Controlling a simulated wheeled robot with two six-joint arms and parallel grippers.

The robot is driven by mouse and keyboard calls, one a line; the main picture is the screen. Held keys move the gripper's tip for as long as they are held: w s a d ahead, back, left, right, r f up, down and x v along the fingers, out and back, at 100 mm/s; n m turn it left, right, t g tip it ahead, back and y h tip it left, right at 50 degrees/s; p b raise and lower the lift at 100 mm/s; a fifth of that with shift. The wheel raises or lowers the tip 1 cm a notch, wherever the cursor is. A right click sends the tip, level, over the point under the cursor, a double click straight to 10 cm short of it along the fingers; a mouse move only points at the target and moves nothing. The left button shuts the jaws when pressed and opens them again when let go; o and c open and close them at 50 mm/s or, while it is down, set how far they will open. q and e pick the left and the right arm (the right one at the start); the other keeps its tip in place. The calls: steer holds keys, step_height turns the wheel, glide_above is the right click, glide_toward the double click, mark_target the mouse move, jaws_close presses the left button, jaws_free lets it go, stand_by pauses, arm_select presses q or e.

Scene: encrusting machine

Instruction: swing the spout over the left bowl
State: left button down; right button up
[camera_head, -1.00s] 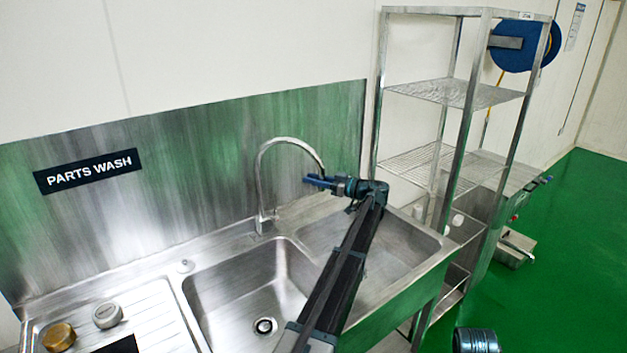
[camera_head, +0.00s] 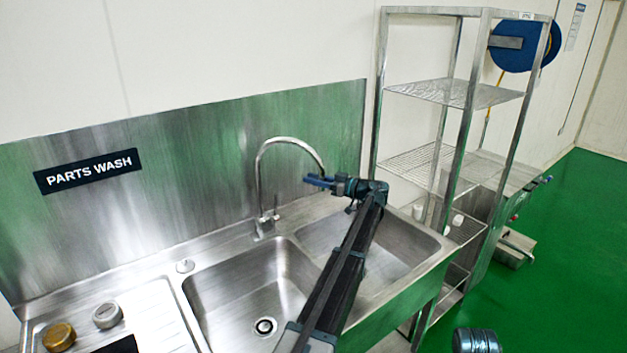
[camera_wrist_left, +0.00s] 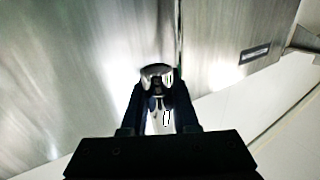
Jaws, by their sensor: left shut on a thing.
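The spout (camera_head: 262,165) is a tall chrome gooseneck standing at the back of the sink, its curved end reaching right. My left gripper (camera_head: 316,181) is at the downturned end of the spout, over the right bowl (camera_head: 394,252). In the left wrist view the gripper (camera_wrist_left: 158,108) is shut on the spout's end (camera_wrist_left: 157,76). The left bowl (camera_head: 240,296), with a round drain, is empty and lies left of the gripper. My left arm crosses in front of the divider between the bowls and hides part of both. My right gripper is not in view.
A draining board (camera_head: 150,318) with a brass knob-like part (camera_head: 60,337) and a grey one (camera_head: 107,315) lies left of the bowls. A steel wire shelf rack (camera_head: 455,92) stands close on the right. A steel splashback (camera_head: 190,165) rises behind the spout.

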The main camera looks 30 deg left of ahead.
arm_select(q)
steer(key=shift+s, duration=0.1)
steer(key=s+m+t+h, duration=0.2)
steer(key=s+m+t, duration=0.5)
steer(key=s+t, duration=0.5)
steer(key=s+a+m+t+h, duration=0.1)
steer(key=s+a+h, duration=0.1)
steer(key=s+a, duration=0.5)
steer(key=shift+s+a+m, duration=0.4)
steer(key=shift+s, duration=1.35)
steer(key=c, duration=0.7)
jaws_free()
